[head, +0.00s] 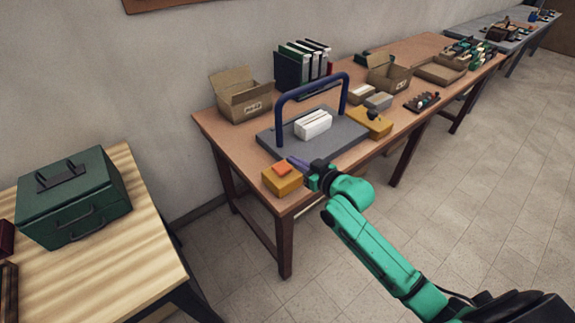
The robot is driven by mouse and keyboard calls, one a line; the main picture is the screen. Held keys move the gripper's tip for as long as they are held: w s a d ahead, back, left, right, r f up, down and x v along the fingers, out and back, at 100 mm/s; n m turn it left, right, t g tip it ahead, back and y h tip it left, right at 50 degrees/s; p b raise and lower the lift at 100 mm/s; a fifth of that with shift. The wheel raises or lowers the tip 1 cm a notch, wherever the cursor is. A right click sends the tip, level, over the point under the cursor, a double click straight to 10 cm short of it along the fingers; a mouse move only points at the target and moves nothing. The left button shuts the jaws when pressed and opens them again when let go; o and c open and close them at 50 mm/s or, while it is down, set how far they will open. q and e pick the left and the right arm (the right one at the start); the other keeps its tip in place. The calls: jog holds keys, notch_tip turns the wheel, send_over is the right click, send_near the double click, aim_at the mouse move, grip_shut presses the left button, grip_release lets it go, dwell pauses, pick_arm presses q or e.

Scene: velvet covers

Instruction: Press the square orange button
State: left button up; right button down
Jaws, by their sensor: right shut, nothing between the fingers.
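The square orange button (282,169) sits on top of a yellow box (282,183) at the near left corner of the brown table. My right gripper (296,163) is shut and empty. Its fingertips are beside the button in the picture, on its right and slightly behind. Whether they touch it I cannot tell. My green right arm comes in from the lower right. My left gripper is not in the head view.
A grey board (345,135) with a blue arch (310,88) and a white block (313,124) lies behind the gripper. Another yellow box (368,124) with a dark knob stands to the right. Open cardboard boxes (243,98) and binders (301,65) stand further back. A green case (75,200) sits on the left table.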

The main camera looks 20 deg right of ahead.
aim_at(287, 178)
jog(key=x, duration=0.4)
jog(key=shift+r, duration=0.15)
notch_tip(287, 178, down, 3)
jog(key=shift+s+f+p, duration=0.1)
jog(key=shift+f+p, duration=0.05)
jog(key=shift+p, duration=0.2)
jog(key=shift+s+f, duration=0.1)
jog(key=shift+f, duration=0.35)
